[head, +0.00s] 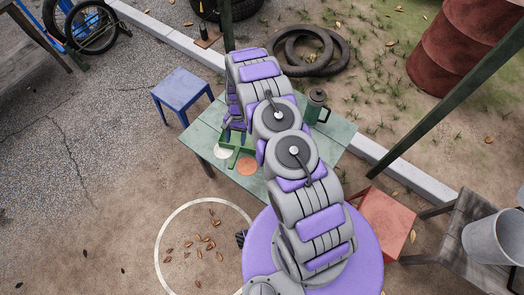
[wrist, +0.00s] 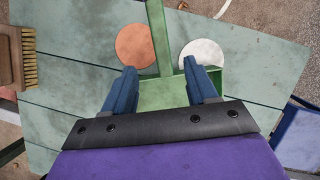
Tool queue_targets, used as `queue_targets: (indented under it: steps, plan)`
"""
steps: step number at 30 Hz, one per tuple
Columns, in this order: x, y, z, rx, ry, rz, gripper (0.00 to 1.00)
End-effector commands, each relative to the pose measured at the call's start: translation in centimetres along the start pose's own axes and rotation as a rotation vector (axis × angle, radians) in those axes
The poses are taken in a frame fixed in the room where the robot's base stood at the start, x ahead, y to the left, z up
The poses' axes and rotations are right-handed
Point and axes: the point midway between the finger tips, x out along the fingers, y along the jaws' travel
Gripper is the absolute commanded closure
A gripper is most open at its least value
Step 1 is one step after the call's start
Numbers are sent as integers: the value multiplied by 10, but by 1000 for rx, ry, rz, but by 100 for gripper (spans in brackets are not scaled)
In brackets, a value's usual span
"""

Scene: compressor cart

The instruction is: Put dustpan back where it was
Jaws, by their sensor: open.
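The green dustpan (wrist: 157,45) lies on the green table (wrist: 75,95), its handle pointing to the top of the wrist view between an orange disc (wrist: 135,46) and a white disc (wrist: 202,58). In the head view the dustpan (head: 236,151) is partly behind my arm. My gripper (wrist: 160,70) is open, with its blue fingers over the pan part, one each side of the base of the handle. I cannot tell whether the fingers touch it. In the head view my gripper (head: 235,130) is mostly hidden by my arm.
A wooden brush (wrist: 22,58) lies at the left in the wrist view. A lidded dark pot (head: 316,106) stands on the table. A blue stool (head: 181,92), red stool (head: 387,220) and green posts stand near. A white ring (head: 160,240) on the ground holds leaves.

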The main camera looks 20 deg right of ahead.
Motion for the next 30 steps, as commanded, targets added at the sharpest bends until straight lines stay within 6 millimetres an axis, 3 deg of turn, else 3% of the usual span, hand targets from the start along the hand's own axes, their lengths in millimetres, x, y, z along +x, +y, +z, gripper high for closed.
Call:
queue_targets:
  steps: [5,11,21,30]
  plan:
    - [-16,-2,5,-16,5,-3,43]
    - [-78,-6,34,-82,22,-12,43]
    - [-183,10,106,-213,54,-2,43]
    - [-253,44,177,-317,94,19,43]
